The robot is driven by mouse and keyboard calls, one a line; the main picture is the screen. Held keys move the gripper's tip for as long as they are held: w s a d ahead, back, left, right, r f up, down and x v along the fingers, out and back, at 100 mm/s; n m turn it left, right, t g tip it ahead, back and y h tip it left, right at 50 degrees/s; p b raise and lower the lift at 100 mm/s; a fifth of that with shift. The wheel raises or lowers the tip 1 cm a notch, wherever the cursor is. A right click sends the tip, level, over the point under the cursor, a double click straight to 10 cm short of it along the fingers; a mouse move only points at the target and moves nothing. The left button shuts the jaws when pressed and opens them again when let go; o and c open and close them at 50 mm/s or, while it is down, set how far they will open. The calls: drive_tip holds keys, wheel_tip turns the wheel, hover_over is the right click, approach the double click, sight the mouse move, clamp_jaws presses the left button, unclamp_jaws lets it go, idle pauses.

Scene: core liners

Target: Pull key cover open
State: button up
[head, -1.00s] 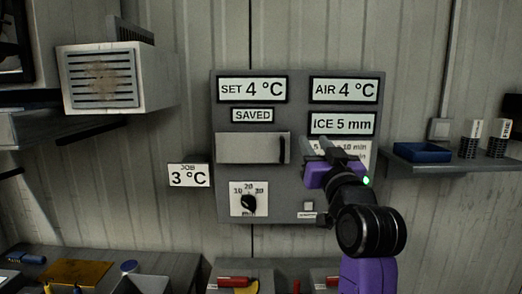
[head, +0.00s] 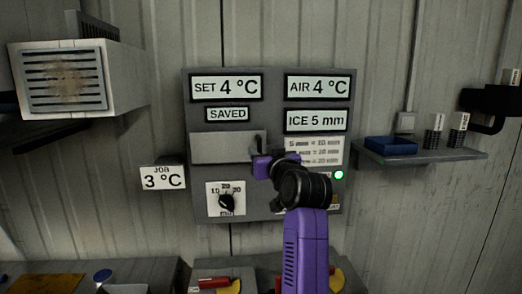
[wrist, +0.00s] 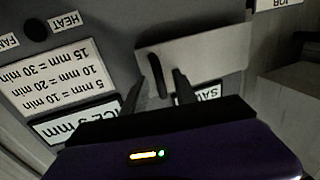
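The key cover (head: 222,148) is a flat grey plate on the control panel, left of the chart and below the SAVED label. It looks closed against the panel. Its dark upright handle (wrist: 157,75) is near one end of the plate. My gripper (head: 259,150) is at that handle in the head view and partly hides it. In the wrist view my gripper (wrist: 159,78) is open, with one finger on each side of the handle and gaps showing on both sides. I cannot tell how deep the handle sits between the fingers.
The grey panel (head: 270,215) carries displays, a dial (head: 227,202) set near 20 and a lit green lamp (head: 339,175). A JOB 3 °C sign (head: 162,178) is at left. A shelf (head: 440,154) with a blue tray (head: 390,146) is at right. Tables stand below.

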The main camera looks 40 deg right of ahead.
drive_tip(key=shift+w+d, duration=0.15)
drive_tip(key=shift+w, duration=0.15)
clamp_jaws()
idle(1.3)
